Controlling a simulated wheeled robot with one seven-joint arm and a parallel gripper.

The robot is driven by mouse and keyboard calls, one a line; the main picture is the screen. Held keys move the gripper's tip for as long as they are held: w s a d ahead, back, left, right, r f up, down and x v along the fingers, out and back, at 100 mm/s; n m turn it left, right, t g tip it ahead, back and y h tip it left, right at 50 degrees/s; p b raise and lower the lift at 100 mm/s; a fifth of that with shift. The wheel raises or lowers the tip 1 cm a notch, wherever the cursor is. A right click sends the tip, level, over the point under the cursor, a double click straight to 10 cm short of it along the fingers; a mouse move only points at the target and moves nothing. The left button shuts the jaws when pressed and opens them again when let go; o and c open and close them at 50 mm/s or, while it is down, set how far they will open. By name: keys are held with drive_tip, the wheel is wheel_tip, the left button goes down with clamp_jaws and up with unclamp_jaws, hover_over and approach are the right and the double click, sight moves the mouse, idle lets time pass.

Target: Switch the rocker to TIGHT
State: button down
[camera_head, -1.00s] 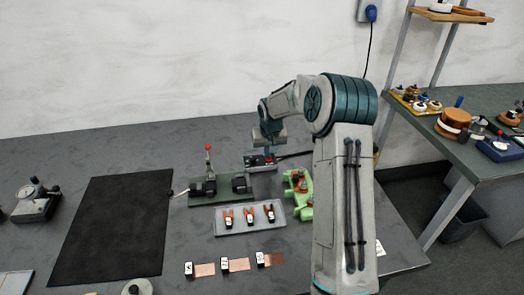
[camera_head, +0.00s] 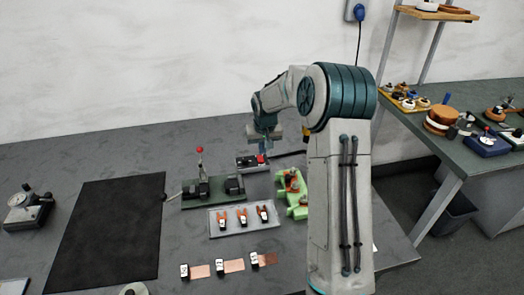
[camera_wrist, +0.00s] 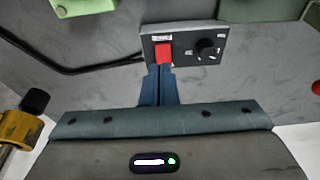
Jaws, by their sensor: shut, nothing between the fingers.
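The control box (camera_head: 246,166) is a small dark-topped unit with a red rocker (camera_head: 261,158), at the back of the bench in the head view. In the wrist view the red rocker (camera_wrist: 164,53) is on the left of the box's face, with a white label above it too small to read. A black knob (camera_wrist: 207,48) is to its right. My gripper (camera_wrist: 160,68) is shut and empty, its blue fingertips at the rocker's near end. I cannot tell whether they touch it. In the head view my gripper (camera_head: 266,152) is just above the box.
A green base with a red-knobbed lever (camera_head: 200,151), a tray of orange-handled clips (camera_head: 216,231) and a green fixture (camera_head: 291,196) stand nearby. Copper foil strips (camera_head: 232,266) lie in front. A black cable (camera_wrist: 85,70) runs to the box. The black mat (camera_head: 108,230) is bare.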

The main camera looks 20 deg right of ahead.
drive_tip(key=s+b+v, duration=0.1)
drive_tip(key=v, duration=0.8)
drive_tip(key=shift+r, duration=0.3)
drive_tip(key=s+a+r, duration=0.2)
drive_tip(key=s, duration=0.6)
drive_tip(key=s+a+r, duration=0.2)
drive_tip(key=s+r, duration=0.1)
drive_tip(key=s, duration=0.6)
drive_tip(key=s+a+f, duration=0.1)
drive_tip(key=s+f, duration=0.2)
drive_tip(key=s, duration=1.3)
drive_tip(key=shift+s+a+f+n, duration=0.15)
drive_tip(key=shift+s+a+n, duration=0.1)
drive_tip(key=shift+a+n, duration=0.15)
